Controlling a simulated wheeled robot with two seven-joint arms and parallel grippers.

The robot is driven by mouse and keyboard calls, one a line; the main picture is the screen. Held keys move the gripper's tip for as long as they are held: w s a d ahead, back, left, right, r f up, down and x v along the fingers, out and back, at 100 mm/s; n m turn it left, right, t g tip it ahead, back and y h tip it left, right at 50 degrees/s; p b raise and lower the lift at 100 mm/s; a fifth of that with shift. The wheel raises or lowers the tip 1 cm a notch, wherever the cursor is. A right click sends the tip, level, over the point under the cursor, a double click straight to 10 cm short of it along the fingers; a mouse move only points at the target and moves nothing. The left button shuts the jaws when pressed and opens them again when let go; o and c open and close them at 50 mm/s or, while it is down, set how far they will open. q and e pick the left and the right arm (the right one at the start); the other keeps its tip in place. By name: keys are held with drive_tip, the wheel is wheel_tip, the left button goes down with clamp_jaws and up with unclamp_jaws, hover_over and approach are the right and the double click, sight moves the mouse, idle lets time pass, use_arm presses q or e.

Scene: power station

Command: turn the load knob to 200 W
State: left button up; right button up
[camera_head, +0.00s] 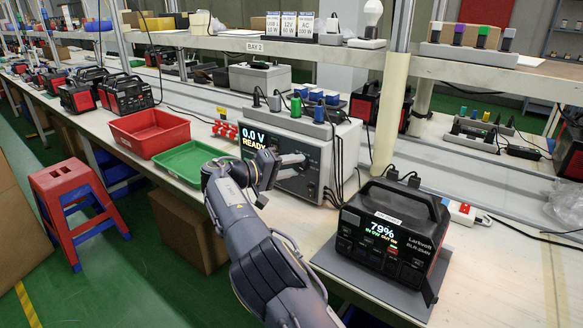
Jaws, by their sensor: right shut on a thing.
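The grey load tester (335,150) stands on the bench at centre. Its display (252,128) reads 0.0 V and READY. My right gripper (296,163) is at the tester's front panel, beside the display, and is shut on the load knob. The fingers hide the knob, so I cannot read its setting. My left gripper is not in view. A black power station (390,235) with a top handle stands on a grey mat to the right; its screen reads 79%.
A red tray (148,130) and a green tray (190,160) lie left of the tester. Several coloured plugs stand on top of the tester, and black cables hang at its right side. A red stool (75,200) stands on the floor at left.

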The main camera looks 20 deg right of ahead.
idle(0.4)
drive_tip(key=o, duration=1)
drive_tip(key=p+v, duration=0.1)
drive_tip(key=v, duration=0.6)
drive_tip(key=shift+s+a+p, duration=0.15)
drive_tip(key=shift+a+p, duration=0.15)
drive_tip(key=shift+a, duration=0.1)
